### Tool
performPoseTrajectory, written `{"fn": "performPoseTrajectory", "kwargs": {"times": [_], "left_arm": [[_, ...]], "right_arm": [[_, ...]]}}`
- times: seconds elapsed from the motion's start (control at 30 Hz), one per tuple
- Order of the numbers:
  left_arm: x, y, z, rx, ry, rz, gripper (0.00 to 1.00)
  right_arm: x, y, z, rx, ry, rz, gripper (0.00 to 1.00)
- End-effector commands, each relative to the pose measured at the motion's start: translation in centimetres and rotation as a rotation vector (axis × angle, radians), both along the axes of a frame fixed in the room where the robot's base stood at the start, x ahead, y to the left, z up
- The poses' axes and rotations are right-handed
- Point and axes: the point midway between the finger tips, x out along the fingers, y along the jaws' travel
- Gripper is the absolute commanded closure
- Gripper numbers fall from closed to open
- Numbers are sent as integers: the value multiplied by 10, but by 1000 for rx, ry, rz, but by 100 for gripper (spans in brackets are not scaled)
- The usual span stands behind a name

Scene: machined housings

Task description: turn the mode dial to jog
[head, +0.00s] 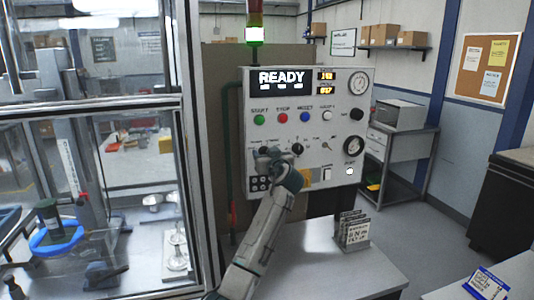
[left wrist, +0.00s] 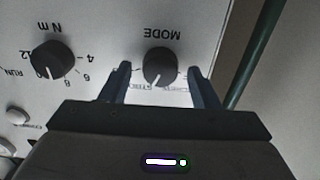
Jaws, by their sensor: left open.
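The mode dial (left wrist: 160,64) is a round black knob under the printed word MODE, seen upside down in the left wrist view. Its white pointer line points toward the bottom of that picture, slightly left. The small position labels around it are partly hidden and I cannot read them clearly. My left gripper (left wrist: 159,72) is open, with one finger on each side of the dial and a gap at each side. In the head view my left gripper (head: 268,157) is at the lower left of the control panel (head: 345,103) and hides the dial.
A second black dial marked N m (left wrist: 52,60) sits beside the mode dial. Coloured push buttons (head: 283,118) and a READY display (head: 281,79) are above. A glass-walled enclosure (head: 187,150) stands close on the left. A small card rack (head: 352,231) stands on the table (head: 330,270) below.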

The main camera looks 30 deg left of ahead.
Motion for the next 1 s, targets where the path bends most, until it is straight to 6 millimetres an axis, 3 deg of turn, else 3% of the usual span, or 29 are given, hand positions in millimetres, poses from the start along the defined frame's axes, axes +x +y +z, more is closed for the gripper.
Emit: {"fn": "performPoseTrajectory", "kwargs": {"times": [0.13, 0.3, 0.37, 0.67, 1.0], "left_arm": [[0, 0, 0, 0, 0, 0, 46], [0, 0, 0, 0, 0, 0, 80], [0, 0, 0, 0, 0, 0, 88], [0, -1, 0, 22, 26, 0, 88], [1, -1, -1, 161, 189, 0, 88]], "right_arm": [[0, -1, 0, -1, 0, 1, 64], [0, -2, 0, -2, 0, 1, 64], [0, -2, 0, -2, 1, 1, 64], [0, -2, -2, -2, 1, 1, 64], [0, -2, -8, -2, 1, 1, 64]]}}
